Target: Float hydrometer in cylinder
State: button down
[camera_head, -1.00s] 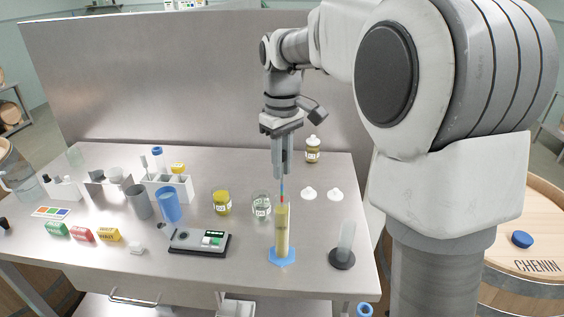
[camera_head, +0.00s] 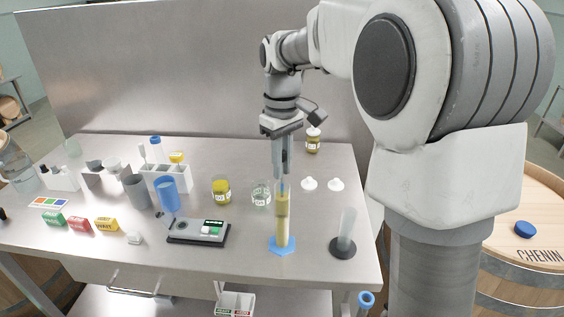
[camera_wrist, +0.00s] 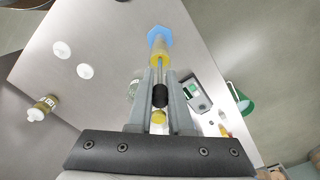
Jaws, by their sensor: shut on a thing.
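The cylinder (camera_head: 282,222), tall and filled with yellow liquid, stands upright on its blue foot at the front of the bench. My gripper (camera_head: 282,175) is just above its mouth, pointing down. It is shut on the hydrometer (camera_head: 283,186), of which only a short piece shows above the rim; its lower part appears to be inside the cylinder. In the wrist view the thin hydrometer stem (camera_wrist: 160,74) runs between my fingers toward the yellow cylinder (camera_wrist: 158,48). Whether the hydrometer touches the cylinder wall cannot be told.
A black-based empty cylinder (camera_head: 345,232) stands to the right. A black instrument (camera_head: 199,231) lies to the left. A glass jar (camera_head: 261,194), a yellow jar (camera_head: 221,191) and two white caps (camera_head: 322,184) are behind. The bench's front edge is close.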

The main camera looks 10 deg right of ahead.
jog(key=shift+f, duration=0.25)
jog(key=c, duration=0.8)
grip_release()
jog(key=shift+o, duration=0.2)
notch_tip(320, 180, up, 17)
jog(key=p, duration=0.3)
jog(key=s+d+f+m+t, duration=0.2)
jog(key=s+m+t, duration=0.1)
jog(key=s, duration=0.9)
jog(key=s+f+m+t, duration=0.2)
jog(key=s+f+m, duration=0.1)
jog(key=s+f, duration=0.7)
jog(key=shift+s+d+t, duration=0.3)
jog(key=shift+s+d, duration=0.15)
jog(key=shift+s, duration=0.15)
